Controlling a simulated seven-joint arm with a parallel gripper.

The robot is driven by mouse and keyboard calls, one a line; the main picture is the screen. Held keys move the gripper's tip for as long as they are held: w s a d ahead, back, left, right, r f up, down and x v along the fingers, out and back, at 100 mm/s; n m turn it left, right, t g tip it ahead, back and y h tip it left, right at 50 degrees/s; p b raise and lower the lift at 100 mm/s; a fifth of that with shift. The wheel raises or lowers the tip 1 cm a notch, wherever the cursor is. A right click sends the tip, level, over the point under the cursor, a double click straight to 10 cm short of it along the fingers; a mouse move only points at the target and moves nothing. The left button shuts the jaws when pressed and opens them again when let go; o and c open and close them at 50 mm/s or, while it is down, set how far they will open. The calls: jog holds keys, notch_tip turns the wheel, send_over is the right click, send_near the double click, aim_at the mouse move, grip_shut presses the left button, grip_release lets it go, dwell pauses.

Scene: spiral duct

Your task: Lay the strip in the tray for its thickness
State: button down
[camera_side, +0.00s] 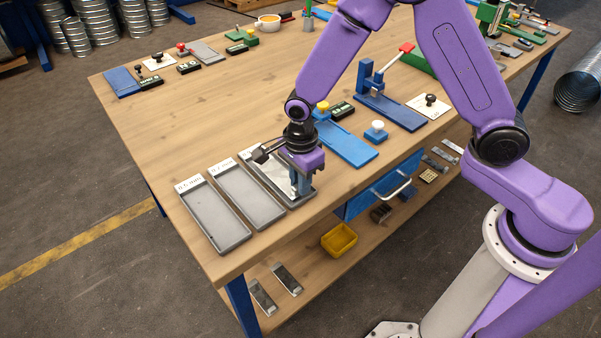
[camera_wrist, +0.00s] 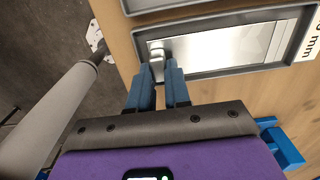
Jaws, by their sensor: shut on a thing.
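Three grey trays lie side by side at the table's front: a left one (camera_side: 216,217), a middle one (camera_side: 251,195) and a right one (camera_side: 278,177). My gripper (camera_side: 300,192) is over the near end of the right tray, fingers pointing down. In the wrist view my gripper (camera_wrist: 160,82) is shut on the end of a shiny metal strip (camera_wrist: 225,47), at a small raised tab. The strip lies lengthwise within the walls of the tray (camera_wrist: 215,72). I cannot tell whether it touches the floor. That tray's label (camera_wrist: 312,38) is cut off, showing "0 mm".
A blue plate (camera_side: 352,152) and a blue block with a white knob (camera_side: 376,132) stand right of the trays. A blue stand (camera_side: 390,110) is farther back. The table (camera_side: 160,140) is clear left of the trays. Its front edge is close to my gripper.

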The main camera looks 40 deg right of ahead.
jog(key=shift+f, duration=0.25)
jog(key=shift+c, duration=2.2)
grip_release()
jog(key=shift+r, duration=0.1)
jog(key=shift+r, duration=3.4)
